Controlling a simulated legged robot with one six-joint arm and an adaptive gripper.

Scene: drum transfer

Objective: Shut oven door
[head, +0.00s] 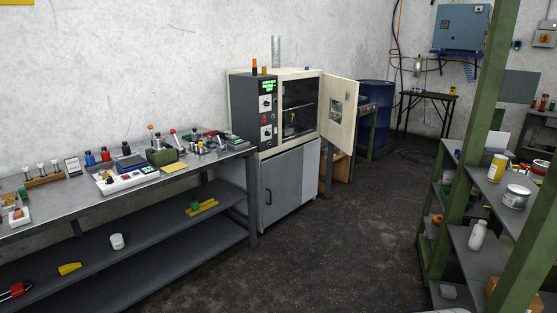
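The oven (275,106) stands against the wall near the middle of the head view, on top of a grey cabinet (290,182). Its dark control panel with a green display is on the left side of its front. The cream oven door (339,110) is hinged on the right and stands open, swung out to the right. It has a small window. The dark oven chamber (298,105) is exposed, and a small yellowish item shows inside. My gripper is not in view.
A long grey workbench (216,166) with lab items and a lower shelf runs along the left wall. Green-framed shelves (480,240) with jars stand at the right. A blue drum (377,105) is behind the door. The dark floor (345,245) between is clear.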

